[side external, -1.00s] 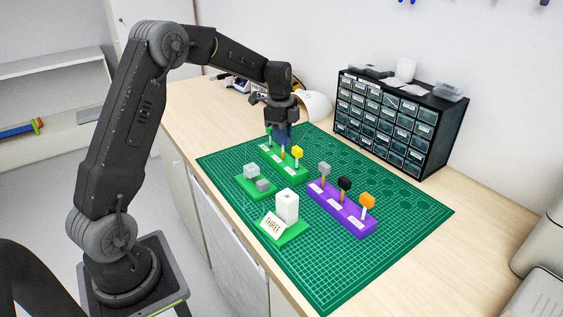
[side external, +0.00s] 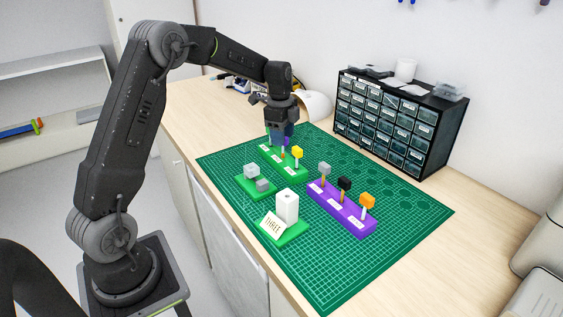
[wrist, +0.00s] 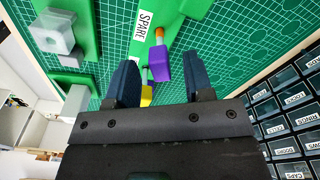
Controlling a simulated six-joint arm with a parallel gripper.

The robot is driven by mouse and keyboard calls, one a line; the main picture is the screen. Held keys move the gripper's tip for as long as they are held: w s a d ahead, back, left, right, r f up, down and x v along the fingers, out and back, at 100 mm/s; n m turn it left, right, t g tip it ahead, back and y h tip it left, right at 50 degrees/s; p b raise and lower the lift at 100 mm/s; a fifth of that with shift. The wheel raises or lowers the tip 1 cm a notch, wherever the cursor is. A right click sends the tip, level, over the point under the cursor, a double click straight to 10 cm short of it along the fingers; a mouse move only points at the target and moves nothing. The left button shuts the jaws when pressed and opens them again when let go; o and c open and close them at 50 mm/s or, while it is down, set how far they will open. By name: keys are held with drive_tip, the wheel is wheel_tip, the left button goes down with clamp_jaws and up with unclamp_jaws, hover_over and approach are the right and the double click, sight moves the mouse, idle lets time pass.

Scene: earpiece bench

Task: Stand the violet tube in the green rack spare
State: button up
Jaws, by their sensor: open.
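The violet tube shows in the wrist view (wrist: 160,64) as a violet block on an orange stem. The stem meets the green rack (wrist: 172,22) beside the SPARE label (wrist: 144,24), and the tube appears to stand there. In the side view the violet head (side external: 289,141) shows just behind my fingers, above the green rack (side external: 270,166). My gripper (wrist: 162,82) is open, with one finger on each side of the violet head and a visible gap to both. In the side view my gripper (side external: 281,139) is low over the rack's far part.
A yellow block (side external: 297,152) on a white stem stands on the green rack's near end. A violet rack (side external: 341,212) holds grey, black and orange blocks. Green bases with grey pieces (side external: 252,171) and a white block (side external: 287,205) stand nearer. A drawer cabinet (side external: 395,120) stands behind.

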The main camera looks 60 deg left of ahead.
wheel_tip(320, 180, up, 14)
drive_tip(key=shift+s+a+f, duration=0.2)
drive_tip(key=shift+a+f, duration=0.05)
drive_tip(key=shift+a, duration=0.15)
drive_tip(key=s+d+r+n+t+y, duration=0.1)
drive_tip(key=s+d+r+n, duration=0.15)
drive_tip(key=s+d, duration=0.3)
drive_tip(key=s+d+r+n+t, duration=0.1)
drive_tip(key=s+d+r+n, duration=0.15)
drive_tip(key=s+d, duration=0.35)
drive_tip(key=s+d+f+n+t, duration=0.1)
drive_tip(key=s+d+f+n, duration=0.2)
drive_tip(key=s, duration=0.4)
drive_tip(key=s+d+f+n+t, duration=0.2)
drive_tip(key=s+d+f+n, duration=0.2)
drive_tip(key=s+d, duration=0.2)
drive_tip(key=shift+s, duration=1.1)
drive_tip(key=shift+f, duration=0.1)
